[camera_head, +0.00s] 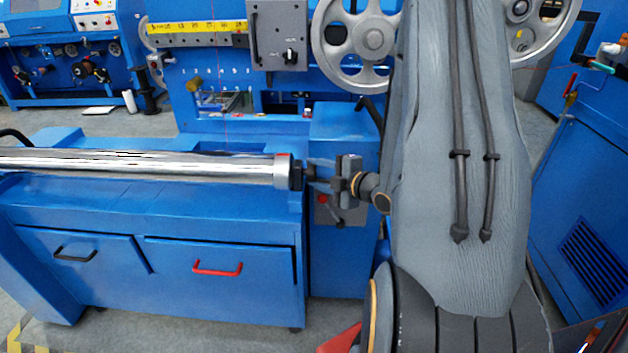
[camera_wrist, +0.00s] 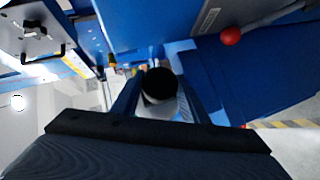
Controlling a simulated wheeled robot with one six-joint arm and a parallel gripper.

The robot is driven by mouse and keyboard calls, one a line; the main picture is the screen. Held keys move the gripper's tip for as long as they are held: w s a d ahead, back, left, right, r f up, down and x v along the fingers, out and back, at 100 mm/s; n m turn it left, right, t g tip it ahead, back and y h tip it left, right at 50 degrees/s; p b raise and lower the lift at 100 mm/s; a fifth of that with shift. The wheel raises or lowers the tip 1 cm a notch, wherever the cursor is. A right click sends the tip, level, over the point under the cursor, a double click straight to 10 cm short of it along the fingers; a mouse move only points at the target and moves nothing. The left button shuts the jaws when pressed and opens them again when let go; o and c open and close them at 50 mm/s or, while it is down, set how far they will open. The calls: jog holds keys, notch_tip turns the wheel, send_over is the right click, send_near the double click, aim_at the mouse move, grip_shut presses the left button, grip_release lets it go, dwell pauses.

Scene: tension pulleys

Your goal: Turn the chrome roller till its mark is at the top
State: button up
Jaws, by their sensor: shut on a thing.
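The chrome roller (camera_head: 150,163) lies level across the left of the head view, above a blue cabinet. Its right end has a pale collar (camera_head: 282,172) and a dark end piece (camera_head: 296,175). A small red mark (camera_head: 283,155) shows at the upper edge of the collar, facing up. My gripper (camera_head: 309,175) reaches in from the right and is shut on the roller's end. In the wrist view the dark round end (camera_wrist: 158,84) sits between my two fingers (camera_wrist: 158,100); the mark is not visible there.
The blue cabinet (camera_head: 100,290) has a black-handled and a red-handled drawer. Behind are a grey spoked wheel (camera_head: 355,42), a grey control box (camera_head: 278,35) and a yellow scale (camera_head: 195,27). A red knob shows in the wrist view (camera_wrist: 231,36).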

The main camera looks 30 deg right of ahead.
jog(key=shift+b, duration=0.35)
jog(key=o, duration=1.1)
jog(key=shift+c, duration=0.2)
jog(key=v, duration=0.7)
jog(key=shift+s, duration=0.45)
